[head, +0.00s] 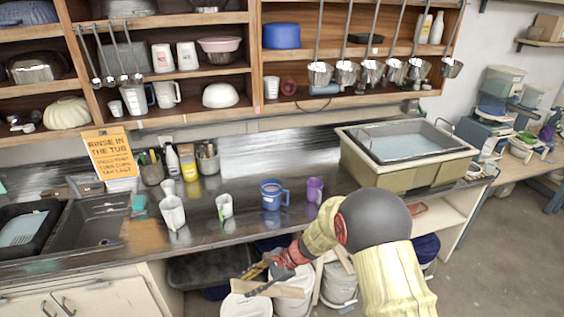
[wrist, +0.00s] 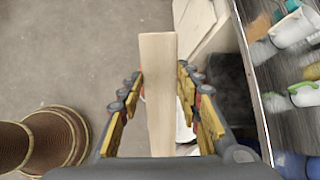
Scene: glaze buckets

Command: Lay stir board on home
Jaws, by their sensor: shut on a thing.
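My gripper (head: 268,278) is low in front of the counter, just above the lidded buckets. It is shut on a pale wooden board, the stir board (head: 283,291). In the wrist view the stir board (wrist: 158,95) runs lengthwise between the yellow-padded fingers of my gripper (wrist: 160,88), its far end sticking out beyond them. One white bucket (head: 245,305) is below the board at the left, and another white bucket (head: 296,303) is partly hidden behind the board and gripper. I cannot tell which place is home.
The counter (head: 135,235) above holds several mugs, including a blue mug (head: 271,195) and a purple cup (head: 314,189). A tub of water (head: 400,150) stands at the right. A dark tray (head: 205,270) sits under the counter. Open floor (head: 500,240) lies at the right.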

